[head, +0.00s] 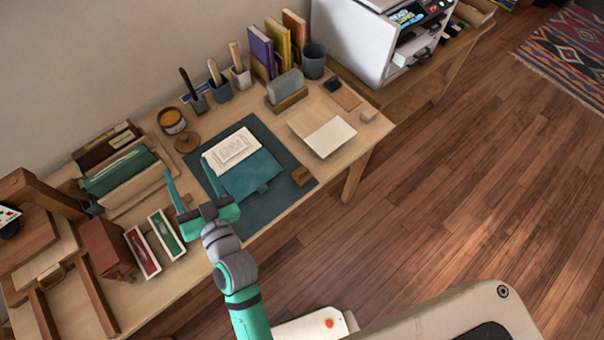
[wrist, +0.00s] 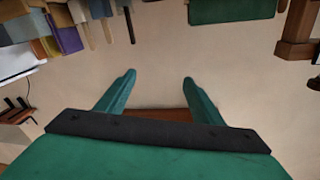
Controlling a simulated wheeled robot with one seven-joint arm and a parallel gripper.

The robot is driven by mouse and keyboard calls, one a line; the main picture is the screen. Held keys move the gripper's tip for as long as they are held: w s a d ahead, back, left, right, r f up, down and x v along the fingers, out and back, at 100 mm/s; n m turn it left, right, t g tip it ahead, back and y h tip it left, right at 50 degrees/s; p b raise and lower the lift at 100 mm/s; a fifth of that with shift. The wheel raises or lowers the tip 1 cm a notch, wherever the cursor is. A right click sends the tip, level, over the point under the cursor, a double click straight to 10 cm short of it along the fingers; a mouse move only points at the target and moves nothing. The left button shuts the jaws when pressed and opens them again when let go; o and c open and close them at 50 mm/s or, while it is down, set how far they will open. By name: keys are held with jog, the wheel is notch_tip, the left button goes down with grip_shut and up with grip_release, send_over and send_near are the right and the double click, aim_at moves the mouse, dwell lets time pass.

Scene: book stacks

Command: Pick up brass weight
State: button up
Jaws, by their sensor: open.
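My gripper (head: 185,165) is open and empty, above the front of the desk near the left edge of the dark mat. In the wrist view its two green fingers (wrist: 159,77) are apart with only a plain pale surface between them. I cannot identify the brass weight for certain. A small round brown piece with a knob (head: 186,142) sits on the desk beyond the gripper, beside an open tin. A small brown block (head: 302,176) lies at the mat's right edge. Neither is clear in the wrist view.
A teal folder (head: 252,175) with a printed sheet lies on the mat (head: 268,213). The tin (head: 172,120), handled tools in cups and upright books (head: 262,52) stand along the back. Boxes and card trays (head: 142,252) crowd the left. A pale pad (head: 330,136) lies right.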

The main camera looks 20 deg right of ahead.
jog(key=w+a+r+n+g+y, duration=0.5)
jog(key=w+a+r+n+y, duration=0.5)
jog(key=r+n, duration=0.35)
jog(key=s+d+f+n+g+h, duration=0.1)
jog(key=d+f+n+g+h, duration=0.65)
jog(key=d+f, duration=0.55)
jog(key=s+d+f+g+h, duration=0.2)
jog(key=s+d, duration=0.1)
jog(key=d, duration=0.5)
jog(key=s+d+f+n+g+h, duration=0.1)
jog(key=s+d+f+h, duration=0.1)
jog(key=d, duration=0.6)
jog(key=s+d+f+n+g+h, duration=0.1)
jog(key=s+d, duration=0.3)
jog(key=d, duration=0.5)
jog(key=shift+s+f+g+h, duration=0.2)
jog(key=shift+f+g+h, duration=0.4)
jog(key=shift+g, duration=0.25)
send_over(302, 171)
notch_tip(302, 171, down, 4)
jog(key=shift+f, duration=3.3)
jog(key=c, duration=1.5)
